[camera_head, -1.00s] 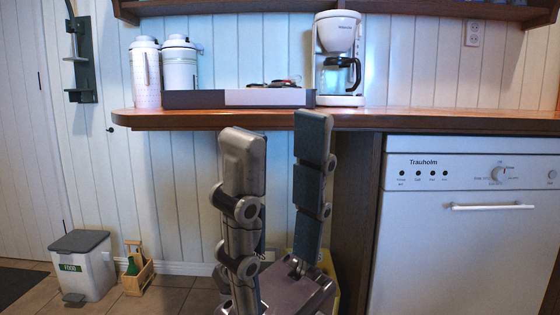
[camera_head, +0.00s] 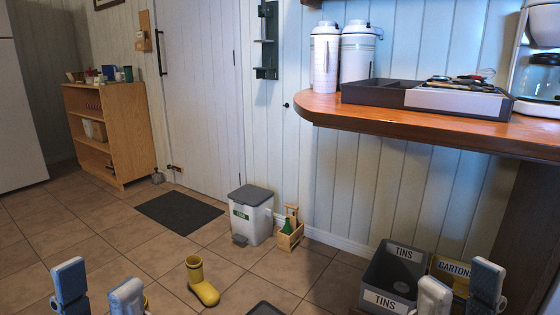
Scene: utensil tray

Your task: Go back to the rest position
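My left gripper (camera_head: 98,288) is low at the bottom left of the head view. Its two fingers stand apart with nothing between them. My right gripper (camera_head: 460,285) is low at the bottom right, also with its fingers apart and empty. It shows in front of the recycling bins, well below the counter. The utensil tray (camera_head: 455,101) sits on the wooden counter (camera_head: 410,125) at the upper right. Several utensils (camera_head: 465,82) lie in its right part, and the left compartments that I can see look empty.
On the floor are a yellow boot (camera_head: 202,281), a food bin (camera_head: 251,215), a bottle crate (camera_head: 290,230) and a tins bin (camera_head: 392,275). The left floor is mostly clear.

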